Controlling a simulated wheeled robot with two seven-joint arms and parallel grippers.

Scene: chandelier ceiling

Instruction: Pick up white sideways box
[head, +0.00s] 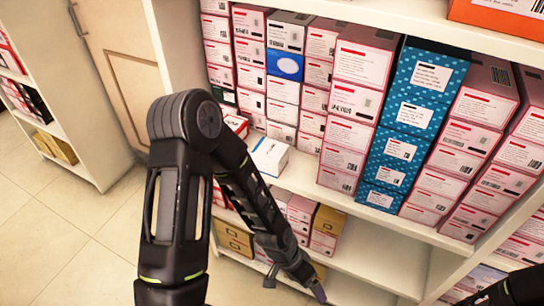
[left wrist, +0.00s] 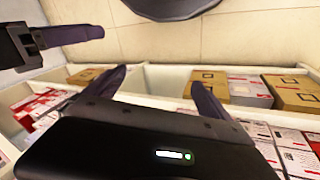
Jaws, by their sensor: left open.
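A white box (head: 269,156) lies on its side on the middle shelf, in a gap left of the tall stacks. My left arm passes in front of its left part. My left gripper (head: 294,284) is lower and to the right of it, in front of the lower shelf, apart from the box. In the left wrist view its two fingers (left wrist: 156,90) are spread with nothing between them. I cannot pick out the white box in that view. A dark part of my right arm (head: 510,290) shows at the lower right; its jaws cannot be made out.
Stacks of pink-white boxes (head: 351,98) and blue boxes (head: 405,112) fill the middle shelf (head: 330,198) right of the gap. Brown boxes (head: 233,236) stand on the lower shelf. A cabinet door (head: 122,60) is at the left. The tiled floor (head: 60,235) is clear.

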